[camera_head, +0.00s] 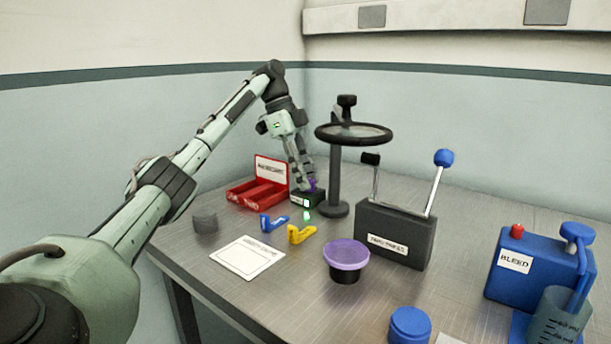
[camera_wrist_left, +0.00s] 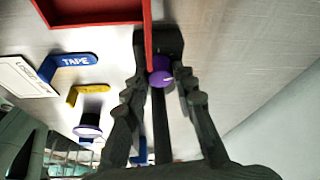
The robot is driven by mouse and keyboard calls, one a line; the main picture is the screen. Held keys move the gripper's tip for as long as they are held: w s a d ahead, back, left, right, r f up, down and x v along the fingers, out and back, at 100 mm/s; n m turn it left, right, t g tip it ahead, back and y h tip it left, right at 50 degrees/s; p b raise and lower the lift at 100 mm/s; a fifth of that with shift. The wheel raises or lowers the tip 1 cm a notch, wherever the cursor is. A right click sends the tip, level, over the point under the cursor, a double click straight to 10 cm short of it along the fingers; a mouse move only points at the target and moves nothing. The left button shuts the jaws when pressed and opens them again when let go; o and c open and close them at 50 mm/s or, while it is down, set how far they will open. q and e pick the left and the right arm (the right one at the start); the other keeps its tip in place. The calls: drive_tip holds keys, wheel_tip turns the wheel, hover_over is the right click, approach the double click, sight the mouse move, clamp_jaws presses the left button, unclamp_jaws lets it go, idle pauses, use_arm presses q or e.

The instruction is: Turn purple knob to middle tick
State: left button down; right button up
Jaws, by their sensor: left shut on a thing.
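The purple knob (camera_head: 313,185) sits on a small black box (camera_head: 316,199) at the back of the table, left of the round stand. It also shows in the left wrist view (camera_wrist_left: 160,79), between the fingers at the black box (camera_wrist_left: 158,40). My left gripper (camera_head: 308,184) reaches down over the box and is shut on the purple knob. Its fingers (camera_wrist_left: 163,80) stand on both sides of the knob. A green light glows at the box's front. The tick marks are too small or hidden to tell. My right gripper is out of view.
A red tray (camera_head: 246,195) stands just left of the box and a black stand with a ring (camera_head: 337,190) just right. Blue (camera_head: 273,222) and yellow (camera_head: 301,234) pieces lie in front. A purple-topped black pot (camera_head: 346,254) and a lever box (camera_head: 394,233) stand nearer.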

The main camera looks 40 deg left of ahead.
use_arm(q)
drive_tip(key=shift+m+g, duration=0.4)
drive_tip(key=shift+m, duration=0.8)
drive_tip(key=c, duration=1.2)
unclamp_jaws()
drive_tip(key=shift+v, duration=3.75)
drive_tip(key=shift+w, duration=0.1)
